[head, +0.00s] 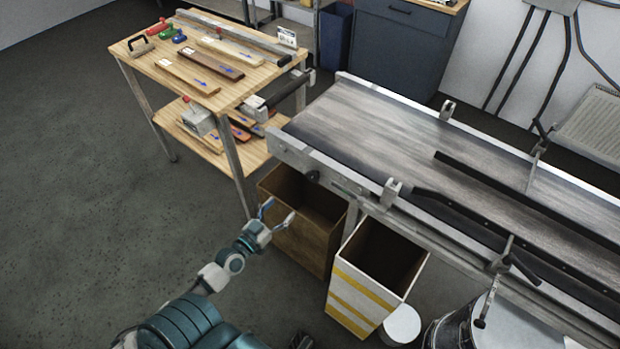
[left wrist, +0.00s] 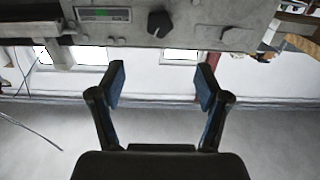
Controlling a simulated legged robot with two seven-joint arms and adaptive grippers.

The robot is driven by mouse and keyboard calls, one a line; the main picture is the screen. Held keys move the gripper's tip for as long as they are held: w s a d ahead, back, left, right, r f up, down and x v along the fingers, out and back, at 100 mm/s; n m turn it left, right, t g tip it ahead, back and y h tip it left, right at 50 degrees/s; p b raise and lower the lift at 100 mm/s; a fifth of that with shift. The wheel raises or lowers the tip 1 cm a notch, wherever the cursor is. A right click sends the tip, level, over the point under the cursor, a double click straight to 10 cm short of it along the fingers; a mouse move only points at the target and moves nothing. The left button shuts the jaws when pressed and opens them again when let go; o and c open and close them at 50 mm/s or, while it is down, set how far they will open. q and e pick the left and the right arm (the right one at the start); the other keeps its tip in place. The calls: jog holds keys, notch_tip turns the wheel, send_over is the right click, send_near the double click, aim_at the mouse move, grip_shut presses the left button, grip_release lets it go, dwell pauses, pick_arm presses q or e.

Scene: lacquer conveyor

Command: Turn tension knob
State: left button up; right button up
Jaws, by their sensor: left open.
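The tension knob is a small black knob (head: 312,177) on the side rail near the conveyor's left end. In the left wrist view the black knob (left wrist: 160,23) is on a grey panel at the top, just above the gap between the fingers, with a green display (left wrist: 104,14) to its left. My left gripper (head: 279,211) is open and empty, below and left of the knob in the head view. In the left wrist view its two fingers (left wrist: 160,85) are spread wide, apart from the knob. My right gripper is not in view.
The conveyor belt (head: 365,125) fills the right side. A brown open bin (head: 297,240) and a yellow-striped bin (head: 352,300) stand below it. A wooden workbench (head: 200,88) with tools and boards is at the upper left. The floor (head: 85,200) at left is clear.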

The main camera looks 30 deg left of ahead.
aim_at(311, 177)
pick_arm(q)
jog(key=w, duration=0.4)
jog(key=w+p, duration=0.1)
jog(key=w, duration=0.4)
jog(key=w+d, duration=0.1)
jog(key=w, duration=0.4)
jog(key=shift+w, duration=0.2)
jog(key=shift+w+d, duration=0.1)
jog(key=shift+w, duration=0.45)
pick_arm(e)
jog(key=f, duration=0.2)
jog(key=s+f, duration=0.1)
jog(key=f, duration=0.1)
pick_arm(q)
jog(key=c, duration=1.2)
